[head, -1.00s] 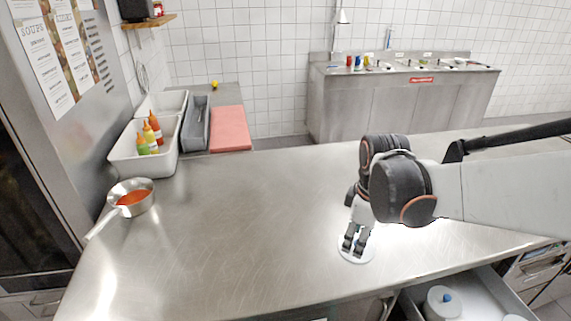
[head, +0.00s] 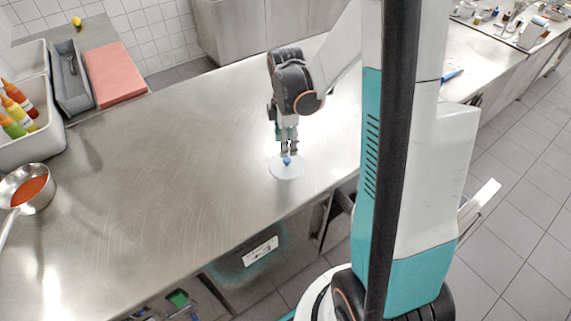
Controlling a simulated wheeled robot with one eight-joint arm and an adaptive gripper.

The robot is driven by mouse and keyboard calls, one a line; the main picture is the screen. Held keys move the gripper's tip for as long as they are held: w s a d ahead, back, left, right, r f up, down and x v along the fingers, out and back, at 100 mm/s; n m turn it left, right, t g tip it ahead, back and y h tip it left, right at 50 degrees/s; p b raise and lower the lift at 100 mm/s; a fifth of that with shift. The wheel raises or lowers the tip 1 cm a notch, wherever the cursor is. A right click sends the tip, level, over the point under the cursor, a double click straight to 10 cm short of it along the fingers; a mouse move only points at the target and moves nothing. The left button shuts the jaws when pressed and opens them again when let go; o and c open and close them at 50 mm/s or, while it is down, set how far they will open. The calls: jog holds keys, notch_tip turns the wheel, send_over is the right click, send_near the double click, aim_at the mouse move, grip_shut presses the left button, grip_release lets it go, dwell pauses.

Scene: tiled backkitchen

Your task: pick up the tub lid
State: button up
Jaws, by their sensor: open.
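The tub lid (head: 285,172) is a pale, round, nearly see-through disc with a small blue knob (head: 287,160) at its middle. It lies flat on the steel worktop near the front edge. My gripper (head: 289,151) points down from above at the lid's back half, with its fingertips close to the knob. The fingers are open. I cannot tell whether they touch the knob or sit just above and behind it.
The steel worktop (head: 170,165) is clear to the left of the lid. A pan of red sauce (head: 27,188) stands at the far left. A white bin with sauce bottles (head: 38,150), a grey tray (head: 72,75) and a red board (head: 113,72) are behind it.

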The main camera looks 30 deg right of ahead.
aim_at(287, 159)
notch_tip(287, 159, down, 8)
jog(key=shift+d+r+b, duration=0.15)
jog(key=shift+r+b, duration=0.05)
jog(key=shift+b, duration=0.9)
jog(key=c, duration=1)
